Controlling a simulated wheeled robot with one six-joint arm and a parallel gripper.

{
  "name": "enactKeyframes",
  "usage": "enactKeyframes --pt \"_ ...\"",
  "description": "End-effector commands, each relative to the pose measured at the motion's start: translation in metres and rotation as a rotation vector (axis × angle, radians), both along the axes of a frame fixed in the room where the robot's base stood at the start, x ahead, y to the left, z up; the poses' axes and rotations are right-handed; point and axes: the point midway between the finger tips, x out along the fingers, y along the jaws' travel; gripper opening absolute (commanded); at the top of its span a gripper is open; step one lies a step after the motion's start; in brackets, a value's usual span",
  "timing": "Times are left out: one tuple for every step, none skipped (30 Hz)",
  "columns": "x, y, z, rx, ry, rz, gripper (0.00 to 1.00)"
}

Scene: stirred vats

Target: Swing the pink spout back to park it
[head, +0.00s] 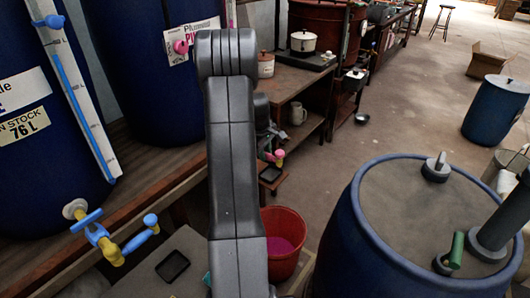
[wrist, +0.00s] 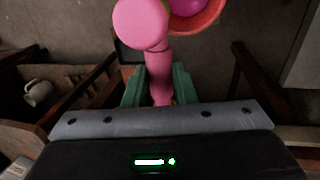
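The pink spout (wrist: 160,75) runs up the middle of the wrist view to a round pink end (wrist: 140,22). Its end lies beside the red bucket (wrist: 205,20), overlapping its left rim in that view. My gripper (wrist: 160,85) has its green fingers on both sides of the spout's shaft, close against it with no clear gap. In the head view, the pink spout (head: 278,154) shows just right of my arm. The red bucket (head: 285,255) holds pink liquid and stands below. My arm hides the gripper's fingertips and most of the spout's tap there.
A blue vat (head: 150,75) with a pink fitting stands behind my arm. Another blue vat (head: 30,150) with a yellow and blue tap (head: 105,240) is at left. A lidded blue drum (head: 345,245) stands at right. A mug (head: 298,113) is on the bench shelf. Open floor lies beyond.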

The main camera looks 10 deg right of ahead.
Motion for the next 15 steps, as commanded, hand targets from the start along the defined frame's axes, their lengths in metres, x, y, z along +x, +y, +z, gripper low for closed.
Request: enactKeyframes --pt "0.0001 0.0001 0.0001 0.000 0.000 0.000 0.12" --pt "0.0001 0.0001 0.0001 0.000 0.000 0.000 0.06" --pt "0.0000 0.0001 0.0002 0.000 0.000 0.000 0.00" --pt "0.0000 0.0001 0.0002 0.000 0.000 0.000 0.00" --pt "0.0000 0.0001 0.0002 0.000 0.000 0.000 0.00" --pt "0.0000 0.0001 0.0002 0.000 0.000 0.000 0.00" --pt "0.0000 0.0001 0.0002 0.000 0.000 0.000 0.00" --pt "0.0001 0.0000 0.0003 0.000 0.000 0.001 0.00" --pt "0.0002 -0.0001 0.0005 0.000 0.000 0.003 0.00" --pt "0.0004 -0.0002 0.0005 0.000 0.000 0.006 0.00" --pt "0.0005 -0.0005 0.0006 0.000 0.000 0.009 0.00" --pt "0.0007 -0.0009 0.0008 0.001 -0.001 0.015 0.00" --pt "0.0011 -0.0012 0.0009 0.000 0.000 0.023 0.00" --pt "0.0014 -0.0016 0.0011 0.001 -0.001 0.032 0.00" --pt "0.0020 -0.0024 0.0013 0.000 0.000 0.044 0.00"
